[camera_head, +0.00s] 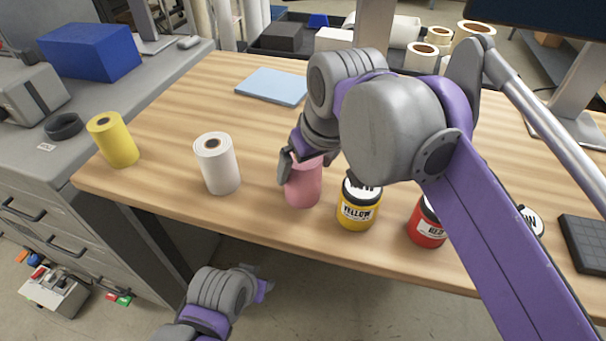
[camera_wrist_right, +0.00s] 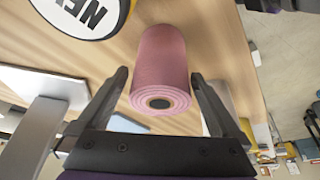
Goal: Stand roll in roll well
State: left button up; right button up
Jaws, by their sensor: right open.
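A pink roll (camera_head: 303,186) stands upright near the front edge of the wooden table (camera_head: 150,180). In the right wrist view the roll (camera_wrist_right: 162,70) shows its dark core end. My right gripper (camera_head: 304,158) is over the roll, open, with one finger on each side of it; in the wrist view its fingertips (camera_wrist_right: 160,77) flank the roll with narrow gaps. The arm hides part of the roll's top in the head view. A white roll (camera_head: 217,163) and a yellow roll (camera_head: 113,140) stand to the left. My left gripper (camera_head: 262,284) is low, before the table. I cannot pick out the roll well.
A yellow jar (camera_head: 358,208) stands just right of the pink roll, with a red jar (camera_head: 428,224) beyond it. A blue sheet (camera_head: 272,87) lies at the back. A grey side counter (camera_head: 50,150) adjoins the left. The table between the blue sheet and white roll is clear.

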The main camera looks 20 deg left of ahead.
jog(key=shift+x, duration=1.45)
jog(key=shift+a+r, duration=0.1)
jog(key=c, duration=1.5)
notch_tip(320, 180, up, 10)
jog(key=shift+p, duration=0.55)
